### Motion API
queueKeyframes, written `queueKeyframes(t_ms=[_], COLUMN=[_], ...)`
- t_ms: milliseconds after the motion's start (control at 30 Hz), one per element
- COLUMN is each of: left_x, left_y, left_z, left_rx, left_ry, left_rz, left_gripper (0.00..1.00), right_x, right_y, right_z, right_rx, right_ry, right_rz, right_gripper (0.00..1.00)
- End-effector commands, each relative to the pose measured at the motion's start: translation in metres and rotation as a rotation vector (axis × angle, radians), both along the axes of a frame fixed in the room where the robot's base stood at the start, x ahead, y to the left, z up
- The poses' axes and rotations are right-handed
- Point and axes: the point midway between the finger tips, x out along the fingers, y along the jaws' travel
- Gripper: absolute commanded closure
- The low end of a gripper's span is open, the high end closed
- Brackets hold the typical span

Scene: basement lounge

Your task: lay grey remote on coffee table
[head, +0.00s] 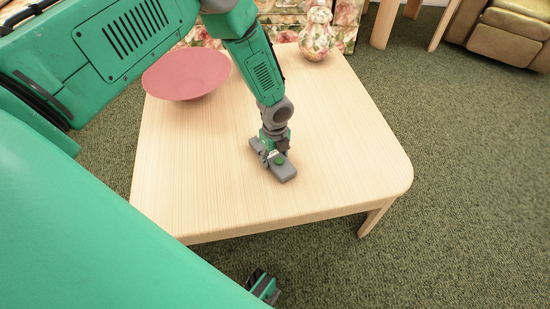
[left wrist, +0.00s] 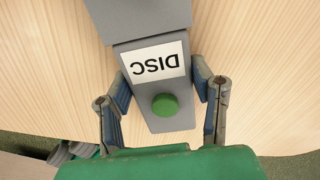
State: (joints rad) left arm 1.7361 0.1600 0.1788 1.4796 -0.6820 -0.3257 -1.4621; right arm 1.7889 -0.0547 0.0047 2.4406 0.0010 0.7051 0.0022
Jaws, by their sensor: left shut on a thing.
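The grey remote (head: 284,171) is at the middle of the wooden coffee table (head: 340,150), lying flat on or just above its top; I cannot tell which. In the left wrist view the remote (left wrist: 150,28) has a white label reading "DISC" and a round green button. My left gripper (head: 275,152) points down at the remote. In the left wrist view its two fingers (left wrist: 163,92) are shut on the remote's sides. My right gripper (head: 264,287) shows only in part at the bottom of the head view, below the table's front edge; its fingers are unclear.
A red bowl (head: 187,74) stands at the table's back left. A floral jar (head: 316,36) stands at the back right. The table's right side and front are clear. A floral sofa (head: 345,16) is behind, and an olive armchair (head: 512,30) is at the far right.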

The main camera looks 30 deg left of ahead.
Motion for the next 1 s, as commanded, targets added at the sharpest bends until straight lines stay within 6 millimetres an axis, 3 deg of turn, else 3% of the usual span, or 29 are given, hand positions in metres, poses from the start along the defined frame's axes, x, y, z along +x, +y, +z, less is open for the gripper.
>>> queueKeyframes(t_ms=[167,200,233,633,1000], left_x=[0.000,0.000,0.000,0.000,0.001], left_y=[0.000,0.000,0.000,0.000,0.000], left_z=[-0.002,-0.001,-0.001,0.006,0.081], left_rx=[0.000,0.000,0.000,0.000,0.001], left_ry=[0.000,0.001,0.001,0.000,-0.001], left_rz=[0.000,0.000,0.000,0.000,-0.001], left_gripper=[0.93,0.37,0.30,0.30,0.30], right_x=[0.000,0.000,0.000,0.000,0.000], right_y=[0.000,0.000,0.000,0.000,0.000], right_z=[-0.001,-0.001,0.000,0.003,0.031], right_rx=[0.000,0.000,0.000,0.000,0.000], right_ry=[0.000,0.000,0.000,0.000,0.000], right_rz=[0.000,0.000,0.000,0.000,0.000], right_gripper=[0.60,0.60,0.60,0.60,0.60])
